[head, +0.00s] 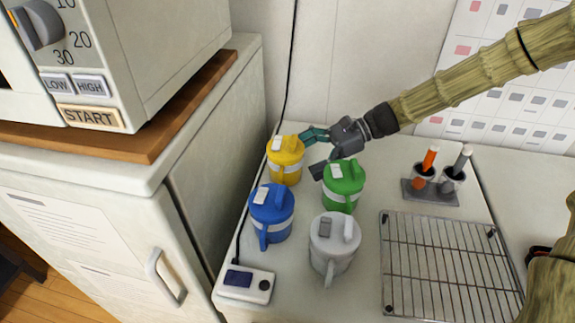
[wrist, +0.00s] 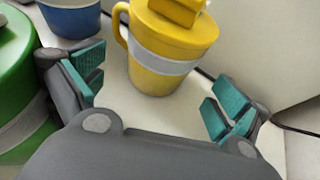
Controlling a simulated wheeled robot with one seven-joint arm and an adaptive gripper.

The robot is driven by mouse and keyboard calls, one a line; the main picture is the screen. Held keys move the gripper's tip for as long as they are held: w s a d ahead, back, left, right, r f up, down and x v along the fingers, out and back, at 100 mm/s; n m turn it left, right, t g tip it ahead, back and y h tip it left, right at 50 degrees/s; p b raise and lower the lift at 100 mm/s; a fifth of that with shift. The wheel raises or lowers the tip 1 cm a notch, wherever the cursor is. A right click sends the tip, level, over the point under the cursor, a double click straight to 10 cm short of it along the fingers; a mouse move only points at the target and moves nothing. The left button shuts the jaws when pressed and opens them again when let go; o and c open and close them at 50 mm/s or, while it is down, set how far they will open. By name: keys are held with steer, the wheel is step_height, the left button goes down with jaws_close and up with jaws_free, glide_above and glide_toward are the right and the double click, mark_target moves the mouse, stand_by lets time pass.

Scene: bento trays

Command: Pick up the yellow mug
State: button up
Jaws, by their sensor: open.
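The yellow mug (head: 286,167) has a lid and a pale band and stands upright at the back left of the counter. In the wrist view the yellow mug (wrist: 165,72) stands just ahead of my gripper, roughly between the lines of the fingers, with its handle on the left. My gripper (head: 316,150) is to the right of the mug in the head view, beside and slightly behind the green mug. Its teal finger pads (wrist: 158,95) are spread apart with nothing between them. The gripper looks apart from the yellow mug.
A green mug (head: 343,188) is close to my gripper; it also fills the left of the wrist view (wrist: 22,105). A blue mug (head: 270,218) and grey mug (head: 333,250) stand nearer. A wire rack (head: 440,270) lies right. A white cabinet (head: 215,125) borders the left.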

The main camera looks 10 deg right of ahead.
mark_target(290, 165)
steer(key=shift+p+x, duration=0.35)
steer(key=shift+x, duration=2.25)
steer(key=shift+s, duration=0.1)
steer(key=c, duration=1.4)
